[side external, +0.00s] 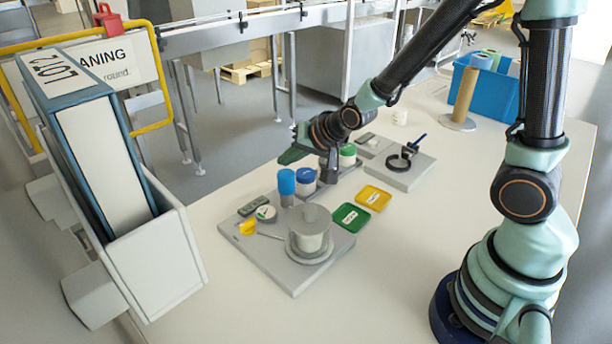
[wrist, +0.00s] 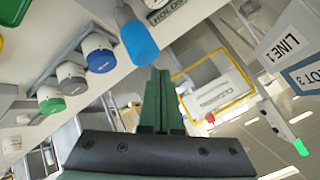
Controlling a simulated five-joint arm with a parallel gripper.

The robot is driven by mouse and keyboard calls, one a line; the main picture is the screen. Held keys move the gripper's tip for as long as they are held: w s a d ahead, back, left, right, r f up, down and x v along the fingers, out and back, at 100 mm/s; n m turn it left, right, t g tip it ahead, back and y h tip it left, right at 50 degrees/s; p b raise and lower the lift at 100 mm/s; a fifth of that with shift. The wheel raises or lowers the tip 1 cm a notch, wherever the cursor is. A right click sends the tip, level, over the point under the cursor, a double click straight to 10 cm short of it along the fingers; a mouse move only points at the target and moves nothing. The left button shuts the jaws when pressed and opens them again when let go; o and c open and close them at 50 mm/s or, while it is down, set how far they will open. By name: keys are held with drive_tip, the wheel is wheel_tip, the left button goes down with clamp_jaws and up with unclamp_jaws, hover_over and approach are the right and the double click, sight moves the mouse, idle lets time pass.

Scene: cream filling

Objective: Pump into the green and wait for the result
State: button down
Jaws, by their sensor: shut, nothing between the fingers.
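My gripper (side external: 288,157) is shut and empty, above and behind the blue cylinder (side external: 287,184); its green fingers (wrist: 160,72) are together in the wrist view. A green dish (side external: 350,217) lies on the table beside a grey plate, with a label inside. A green-lidded jar (side external: 348,151) stands behind, partly hidden by my arm, and shows in the wrist view (wrist: 50,102). A blue-lidded jar (side external: 305,178) and a grey-lidded jar (wrist: 70,77) stand in the same row. I cannot tell which part is the pump.
A yellow dish (side external: 374,196) lies next to the green one. A grey block with a black ring (side external: 398,162) stands at the back right. The front table is clear.

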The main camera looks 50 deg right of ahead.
sight(284, 173)
drive_tip(key=shift+f, duration=0.2)
drive_tip(key=shift+f, duration=0.3)
drive_tip(key=shift+f, duration=1.15)
idle(1.4)
drive_tip(key=shift+r, duration=1.65)
wheel_tip(284, 173, up, 6)
idle(2.7)
